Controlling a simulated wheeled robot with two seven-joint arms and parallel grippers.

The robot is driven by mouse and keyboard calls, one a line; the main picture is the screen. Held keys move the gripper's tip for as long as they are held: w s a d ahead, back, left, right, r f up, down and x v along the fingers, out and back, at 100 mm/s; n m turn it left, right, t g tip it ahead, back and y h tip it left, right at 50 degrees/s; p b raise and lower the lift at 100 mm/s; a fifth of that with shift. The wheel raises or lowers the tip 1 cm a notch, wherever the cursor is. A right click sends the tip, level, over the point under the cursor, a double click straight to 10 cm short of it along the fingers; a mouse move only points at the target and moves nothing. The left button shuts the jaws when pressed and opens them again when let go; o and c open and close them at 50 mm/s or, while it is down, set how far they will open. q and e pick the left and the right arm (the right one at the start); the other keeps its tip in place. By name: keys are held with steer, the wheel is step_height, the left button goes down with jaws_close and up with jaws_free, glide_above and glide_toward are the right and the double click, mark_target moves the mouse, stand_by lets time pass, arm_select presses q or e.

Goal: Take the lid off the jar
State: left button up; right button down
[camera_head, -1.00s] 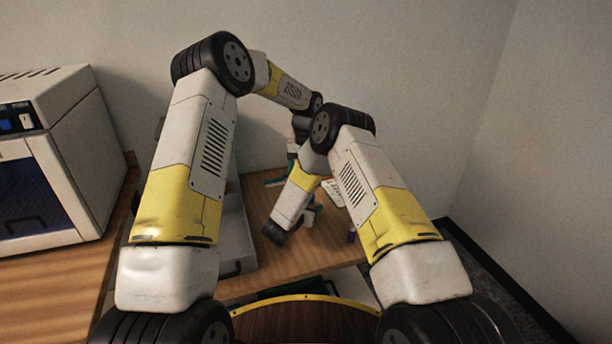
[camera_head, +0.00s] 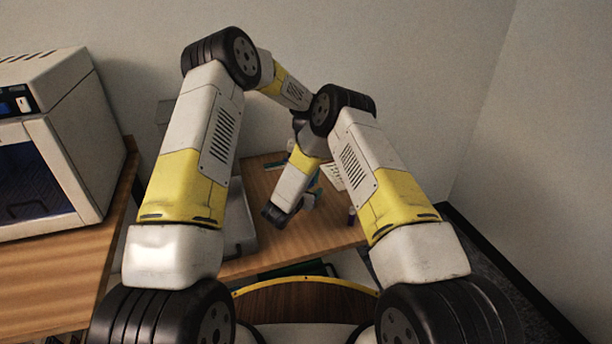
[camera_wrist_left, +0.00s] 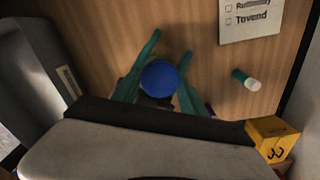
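A round blue lid (camera_wrist_left: 159,78) shows from above in the left wrist view. It sits between the two teal fingers of my left gripper (camera_wrist_left: 171,45). The fingers stand apart on either side of the lid, and a narrow gap seems to show on the right side. The jar body under the lid is mostly hidden. In the head view my arms cover the left gripper and most of the jar area. My right gripper is not clearly visible there behind my forearm and wrist.
A small teal and white cylinder (camera_wrist_left: 246,80) lies on the wooden table (camera_head: 320,235). A grey tray (camera_head: 240,225) is at the table's left. A large white machine (camera_head: 60,140) stands further left.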

arm_select(q)
steer(key=c, duration=0.3)
steer(key=n, duration=0.3)
steer(key=o, duration=1.5)
steer(key=shift+o, duration=0.2)
steer(key=shift+r, duration=0.1)
